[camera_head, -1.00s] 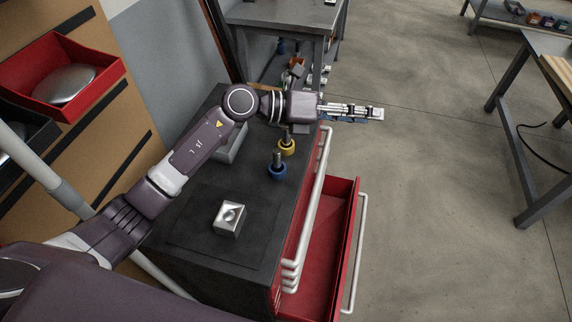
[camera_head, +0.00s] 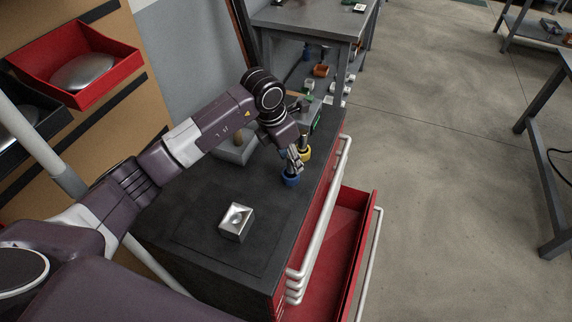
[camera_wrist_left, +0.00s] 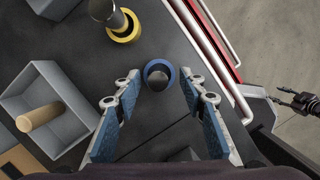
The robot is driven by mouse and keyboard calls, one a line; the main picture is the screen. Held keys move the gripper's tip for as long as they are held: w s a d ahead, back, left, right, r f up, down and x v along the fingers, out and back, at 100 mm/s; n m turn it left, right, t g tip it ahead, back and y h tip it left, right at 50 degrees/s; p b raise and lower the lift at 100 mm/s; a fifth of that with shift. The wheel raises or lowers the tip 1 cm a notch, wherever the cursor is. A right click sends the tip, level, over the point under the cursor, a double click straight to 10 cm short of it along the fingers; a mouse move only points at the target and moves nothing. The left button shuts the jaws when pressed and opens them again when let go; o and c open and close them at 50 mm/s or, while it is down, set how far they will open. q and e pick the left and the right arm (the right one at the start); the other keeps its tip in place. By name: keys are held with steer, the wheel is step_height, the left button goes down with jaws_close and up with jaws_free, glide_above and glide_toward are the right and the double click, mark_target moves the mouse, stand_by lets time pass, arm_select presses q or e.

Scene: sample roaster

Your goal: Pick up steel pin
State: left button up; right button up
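A steel pin (camera_wrist_left: 158,77) stands in a blue ring base on the dark cabinet top; the left wrist view sees it nearly end-on. The blue base (camera_head: 291,180) shows in the head view, where my gripper partly hides the pin. A second steel pin (camera_wrist_left: 115,17) stands in a yellow base behind it. My left gripper (camera_head: 294,160) points down over the blue base. In the left wrist view the left gripper (camera_wrist_left: 160,88) is open, its two blue-padded fingers on either side of the blue base. I cannot tell whether it touches the pin.
A metal block with a hollow (camera_head: 236,222) sits on a dark mat. A grey box (camera_wrist_left: 45,107) holds a tan cylinder. The red drawer (camera_head: 335,250) is open on the right. A dark gripper-like part, likely my right gripper (camera_wrist_left: 298,100), shows beyond the cabinet edge.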

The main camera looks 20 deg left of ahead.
arm_select(q)
steer(key=shift+w+a+f+b, duration=0.15)
steer(key=shift+w+f, duration=0.1)
steer(key=shift+f, duration=0.35)
steer(key=shift+w+d+f+b, duration=0.1)
steer(key=shift+w+f+b, duration=0.1)
steer(key=shift+f, duration=0.4)
steer(key=shift+s+r, duration=0.2)
steer(key=shift+r, duration=0.05)
jaws_close()
